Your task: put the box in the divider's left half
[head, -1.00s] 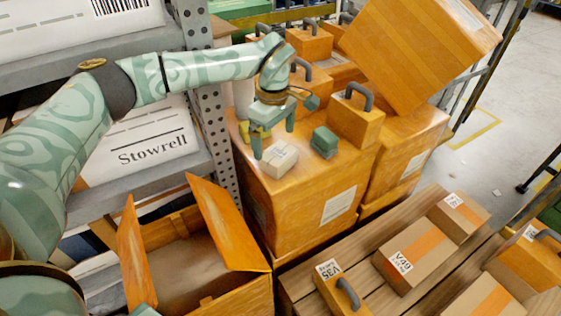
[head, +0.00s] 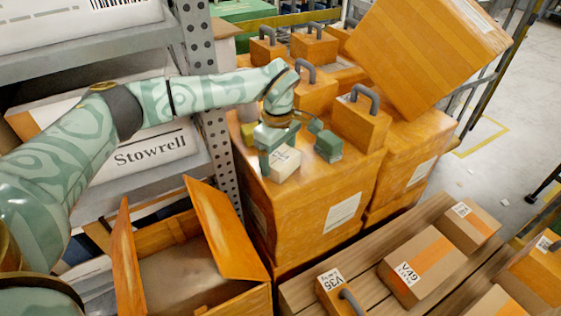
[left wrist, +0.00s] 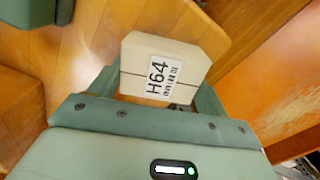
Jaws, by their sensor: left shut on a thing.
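A small cream box (head: 286,165) sits on top of a big orange carton (head: 292,205) in the head view. My left gripper (head: 281,158) is shut on this box from above. In the left wrist view the box (left wrist: 168,68), with an H64 label, sits between the fingers. I cannot see a clear gap between its underside and the carton. An open orange container (head: 190,270) with raised flaps stands at the lower left. I cannot make out a divider with two halves for certain. My right gripper is not in view.
A green block (head: 328,146) stands just right of the box. An orange handled case (head: 361,122) stands behind it, with a large tilted carton (head: 425,55) beyond. The perforated rack post (head: 212,120) is close on the left. Cartons lie on the wooden slats (head: 345,260).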

